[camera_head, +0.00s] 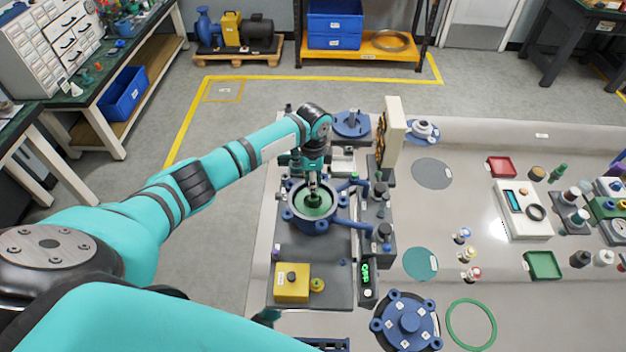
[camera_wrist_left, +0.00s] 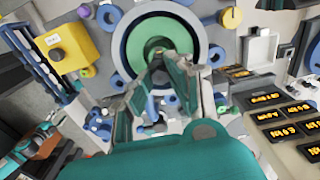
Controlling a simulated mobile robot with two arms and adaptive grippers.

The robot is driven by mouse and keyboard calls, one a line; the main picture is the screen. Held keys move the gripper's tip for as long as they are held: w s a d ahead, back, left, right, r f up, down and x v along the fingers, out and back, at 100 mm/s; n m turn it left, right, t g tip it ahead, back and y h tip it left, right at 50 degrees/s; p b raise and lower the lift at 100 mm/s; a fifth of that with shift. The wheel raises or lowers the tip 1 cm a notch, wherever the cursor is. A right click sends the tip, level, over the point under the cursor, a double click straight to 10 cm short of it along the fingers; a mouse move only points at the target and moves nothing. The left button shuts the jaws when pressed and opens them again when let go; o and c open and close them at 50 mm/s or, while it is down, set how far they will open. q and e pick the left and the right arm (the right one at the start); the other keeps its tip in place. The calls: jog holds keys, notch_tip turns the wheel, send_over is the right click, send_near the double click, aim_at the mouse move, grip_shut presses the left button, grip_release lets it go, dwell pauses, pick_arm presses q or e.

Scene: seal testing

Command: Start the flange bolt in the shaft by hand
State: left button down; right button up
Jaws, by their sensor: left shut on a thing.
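A blue round housing (camera_head: 290,214) with several lugs stands on the grey fixture plate, with a green disc (camera_head: 322,210) inside its rim. My left gripper (camera_head: 313,190) points down over the middle of this housing. In the left wrist view its fingers (camera_wrist_left: 170,62) are closed together in front of the housing's pale ring (camera_wrist_left: 128,38) and green centre (camera_wrist_left: 155,44). The flange bolt in the grip is mostly hidden by the fingers, and I cannot tell whether it touches the shaft.
A beige upright panel (camera_head: 394,135) stands close behind and right of the housing. A yellow box (camera_head: 291,284) sits on the front of the plate. A blue flange cover (camera_head: 408,318) and a green ring (camera_head: 471,306) lie on the table at right.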

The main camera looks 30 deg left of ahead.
pick_arm(q)
jog(key=shift+f, duration=0.2)
jog(key=shift+f+b, duration=0.5)
jog(key=shift+f, duration=0.2)
jog(key=shift+f+b, duration=0.5)
jog(key=shift+f, duration=0.5)
dwell(0.7)
jog(key=shift+s+f, duration=0.1)
dwell(0.7)
jog(key=m, duration=0.4)
jog(key=shift+s, duration=0.1)
jog(key=shift+f, duration=0.1)
jog(key=shift+m+b, duration=0.35)
jog(key=shift+m, duration=0.15)
jog(key=m, duration=0.3)
jog(key=shift+b, duration=0.3)
